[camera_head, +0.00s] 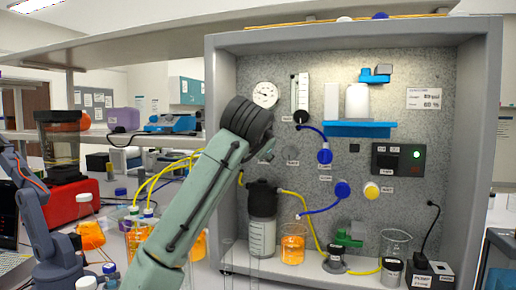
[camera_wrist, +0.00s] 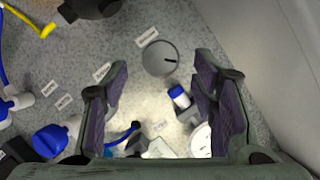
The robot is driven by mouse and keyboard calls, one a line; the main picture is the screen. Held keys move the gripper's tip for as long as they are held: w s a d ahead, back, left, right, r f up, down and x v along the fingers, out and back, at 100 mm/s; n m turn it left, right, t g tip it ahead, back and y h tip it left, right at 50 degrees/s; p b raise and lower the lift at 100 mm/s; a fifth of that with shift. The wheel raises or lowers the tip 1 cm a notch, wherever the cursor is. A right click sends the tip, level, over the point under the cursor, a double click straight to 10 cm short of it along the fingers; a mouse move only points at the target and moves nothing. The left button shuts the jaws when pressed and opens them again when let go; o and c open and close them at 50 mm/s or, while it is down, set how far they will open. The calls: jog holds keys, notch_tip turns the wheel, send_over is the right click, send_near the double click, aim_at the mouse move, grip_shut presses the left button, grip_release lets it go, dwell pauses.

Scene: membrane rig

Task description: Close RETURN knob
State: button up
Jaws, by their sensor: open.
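In the wrist view, a round grey knob (camera_wrist: 160,60) with a short dark mark on its face sits on the speckled panel, beyond my fingertips and roughly between them. A small white label (camera_wrist: 147,37) is beside it; its text is too small to read, so I cannot confirm that it is the RETURN knob. My gripper (camera_wrist: 158,85) is open with nothing between its fingers. In the head view, my gripper (camera_head: 262,158) is in front of the panel, below the gauge, and my arm hides part of the panel there.
A blue-capped fitting (camera_wrist: 179,97) is close to the right finger. A round gauge (camera_head: 265,94), blue knobs (camera_head: 324,156) and a yellow knob (camera_head: 372,191) are on the panel. A black-capped bottle (camera_head: 262,218) and an orange beaker (camera_head: 293,243) stand below. The cabinet's side wall (camera_wrist: 275,60) is at right.

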jog(key=p+x, duration=0.1)
jog(key=x, duration=0.4)
jog(key=shift+w, duration=0.1)
jog(key=c, duration=1.2)
